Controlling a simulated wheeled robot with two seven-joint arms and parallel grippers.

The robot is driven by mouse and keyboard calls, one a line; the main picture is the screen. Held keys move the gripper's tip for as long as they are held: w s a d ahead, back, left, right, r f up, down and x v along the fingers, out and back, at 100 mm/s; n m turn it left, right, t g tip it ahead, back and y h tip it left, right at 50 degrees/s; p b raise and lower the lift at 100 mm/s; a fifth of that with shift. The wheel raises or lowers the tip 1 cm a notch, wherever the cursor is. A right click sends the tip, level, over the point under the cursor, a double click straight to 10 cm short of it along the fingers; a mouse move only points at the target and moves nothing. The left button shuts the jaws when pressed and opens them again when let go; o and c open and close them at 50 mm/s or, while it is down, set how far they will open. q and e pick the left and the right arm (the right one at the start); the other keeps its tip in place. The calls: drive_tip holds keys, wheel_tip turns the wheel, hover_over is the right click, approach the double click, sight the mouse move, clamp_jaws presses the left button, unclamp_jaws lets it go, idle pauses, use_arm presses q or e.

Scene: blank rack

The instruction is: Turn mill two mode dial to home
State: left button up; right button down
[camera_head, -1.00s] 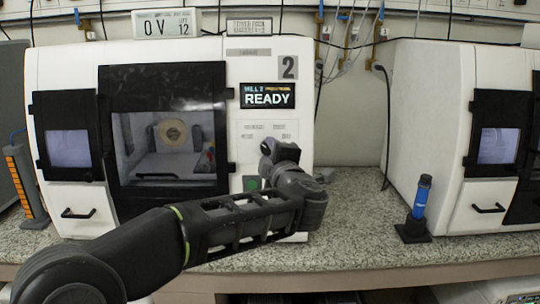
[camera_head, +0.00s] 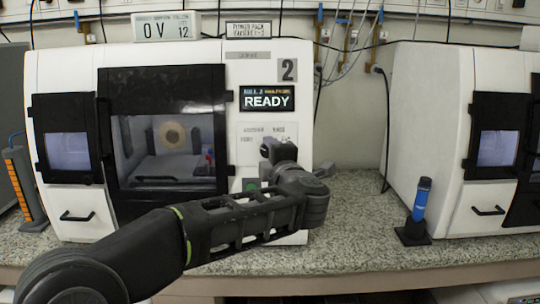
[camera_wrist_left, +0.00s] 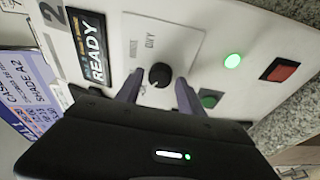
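Mill two (camera_head: 205,50) is the white machine with a "2" plate and a display reading READY (camera_head: 267,99). In the left wrist view its mode dial (camera_wrist_left: 160,75) is a small round black knob on a pale label plate. My left gripper (camera_wrist_left: 158,85) is open, with one fingertip on each side of the dial. Gaps show between the fingers and the knob, and I cannot tell any contact. In the head view the left gripper (camera_head: 268,150) is at the control panel and hides the dial. My right gripper is not in view.
The panel also has a lit green lamp (camera_wrist_left: 232,61), a red square button (camera_wrist_left: 278,70) and a green button (camera_wrist_left: 210,99) close to one finger. A blue cylinder in a black stand (camera_head: 420,200) and another white machine (camera_head: 430,110) are to the right. Bare counter (camera_head: 355,225) lies between.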

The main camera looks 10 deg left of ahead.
use_arm(q)
drive_tip(key=shift+o, duration=0.6)
drive_tip(key=v, duration=0.8)
drive_tip(key=shift+w, duration=0.1)
